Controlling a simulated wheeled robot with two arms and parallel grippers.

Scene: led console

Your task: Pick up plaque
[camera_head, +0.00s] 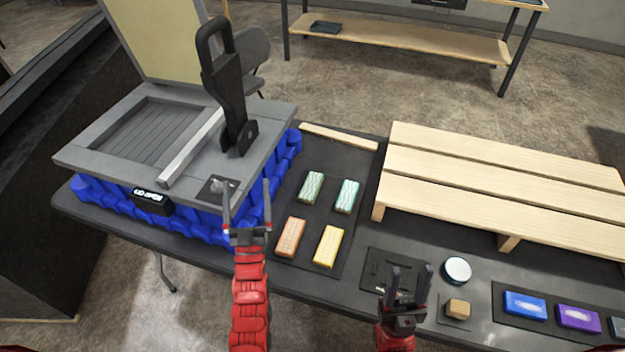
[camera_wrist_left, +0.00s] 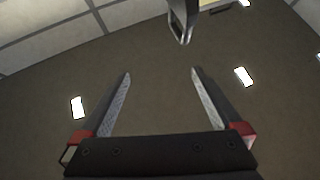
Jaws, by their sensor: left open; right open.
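Several small patterned blocks that could be plaques lie on a dark mat: a green one (camera_head: 311,187), a teal one (camera_head: 347,196), an orange one (camera_head: 290,237) and a yellow one (camera_head: 328,246). A blue one (camera_head: 525,304) and a purple one (camera_head: 578,318) lie on a mat at the right. I cannot tell which is the task's plaque. My left gripper (camera_head: 246,187) is open and empty, pointing up by the console's front right corner; it also shows in the left wrist view (camera_wrist_left: 160,72). My right gripper (camera_head: 411,270) is open and empty near the table's front edge.
A grey console on a blue base (camera_head: 185,222) with a tall black handle (camera_head: 229,95) stands at the left. A slatted wooden rack (camera_head: 500,190) fills the back right. A white round puck (camera_head: 457,270) and a wooden block (camera_head: 458,308) are near my right gripper.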

